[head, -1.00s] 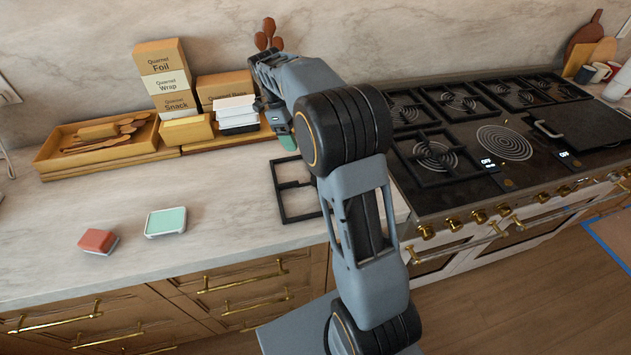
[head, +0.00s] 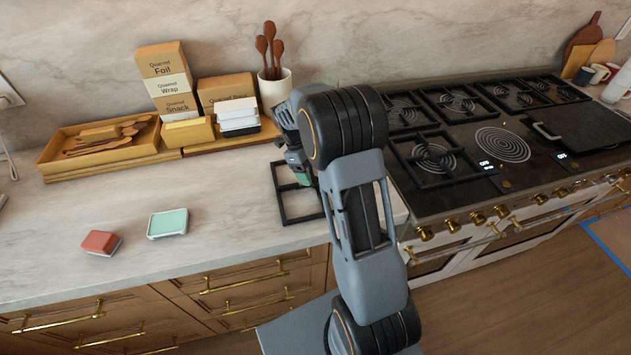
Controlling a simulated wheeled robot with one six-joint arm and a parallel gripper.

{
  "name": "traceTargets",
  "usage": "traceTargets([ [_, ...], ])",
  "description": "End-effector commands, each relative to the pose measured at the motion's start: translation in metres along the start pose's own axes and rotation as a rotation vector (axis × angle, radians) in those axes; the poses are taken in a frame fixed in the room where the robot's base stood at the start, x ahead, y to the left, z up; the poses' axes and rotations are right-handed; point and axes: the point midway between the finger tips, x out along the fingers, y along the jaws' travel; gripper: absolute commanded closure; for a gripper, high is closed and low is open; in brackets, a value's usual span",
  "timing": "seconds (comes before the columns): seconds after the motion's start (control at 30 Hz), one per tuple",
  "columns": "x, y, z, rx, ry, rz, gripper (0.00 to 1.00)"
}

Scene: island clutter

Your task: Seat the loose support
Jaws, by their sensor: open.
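The loose support is a black square grate (head: 284,206) lying flat on the marble counter, left of the stove. Its right part is hidden behind my arm. My gripper (head: 304,178) is low over the back right part of the grate, its fingers pointing down with a green part at the tip. Whether the fingers touch the grate cannot be seen. The stove (head: 462,184) carries several black supports. A front left support (head: 436,158) sits on it, and a bare round burner spiral (head: 503,143) in the middle has no support over it.
A wooden tray of utensils (head: 60,160), stacked boxes (head: 163,75), white containers (head: 238,118) and a crock of spoons (head: 275,92) stand along the wall. A red sponge (head: 101,242) and a green-topped dish (head: 167,223) lie at the front left. The counter between is clear.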

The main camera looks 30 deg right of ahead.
Motion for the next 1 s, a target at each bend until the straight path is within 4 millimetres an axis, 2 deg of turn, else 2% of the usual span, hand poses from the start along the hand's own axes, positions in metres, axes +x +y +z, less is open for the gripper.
traceTargets([
  [0.2,0.023,0.0,0.0,0.0,0.001,0.001,0.32],
  [0.5,0.027,0.0,0.0,0.0,-0.001,-0.001,0.32],
  [1.0,0.027,0.0,0.0,-0.001,-0.001,-0.001,0.79],
])
